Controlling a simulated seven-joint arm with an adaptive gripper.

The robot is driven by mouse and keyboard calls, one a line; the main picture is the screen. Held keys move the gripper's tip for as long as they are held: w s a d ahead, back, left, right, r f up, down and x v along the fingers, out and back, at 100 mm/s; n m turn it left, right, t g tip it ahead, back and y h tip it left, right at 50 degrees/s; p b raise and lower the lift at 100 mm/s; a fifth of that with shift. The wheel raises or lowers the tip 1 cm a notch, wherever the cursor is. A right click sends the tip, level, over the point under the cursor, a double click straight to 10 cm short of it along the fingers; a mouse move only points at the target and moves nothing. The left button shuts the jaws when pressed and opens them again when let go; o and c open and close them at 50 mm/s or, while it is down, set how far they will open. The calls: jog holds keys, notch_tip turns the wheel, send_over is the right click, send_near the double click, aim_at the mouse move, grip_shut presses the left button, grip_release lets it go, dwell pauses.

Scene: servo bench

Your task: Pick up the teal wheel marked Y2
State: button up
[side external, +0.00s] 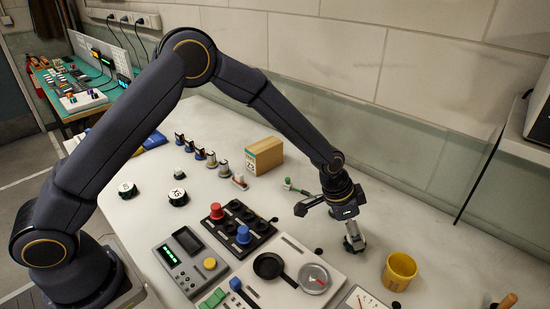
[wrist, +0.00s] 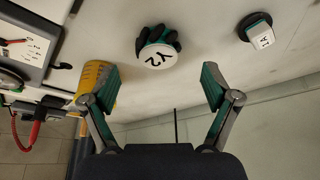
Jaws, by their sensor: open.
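The teal wheel marked Y2 (wrist: 157,50) shows in the wrist view with its white marked face toward the camera. Its rim is dark with teal parts. My gripper (wrist: 158,79) is open and empty, one teal-padded finger on each side of the picture. The wheel appears between and beyond the fingertips, with no visible contact. In the side external view my gripper (side external: 329,226) is low over the right part of the bench. I cannot make out the Y2 wheel there.
A yellow cup (side external: 400,271) stands right of my gripper; it also shows beside the left finger in the wrist view (wrist: 93,76). A white-capped piece marked 1A (wrist: 260,36) is at upper right. Panels with a pan and knobs (side external: 290,252) lie to the left.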

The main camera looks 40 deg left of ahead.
jog(key=x, duration=0.4)
jog(key=shift+d+f, duration=0.15)
jog(key=shift+f, duration=0.1)
jog(key=shift+c, duration=0.4)
jog(key=c, duration=1.2)
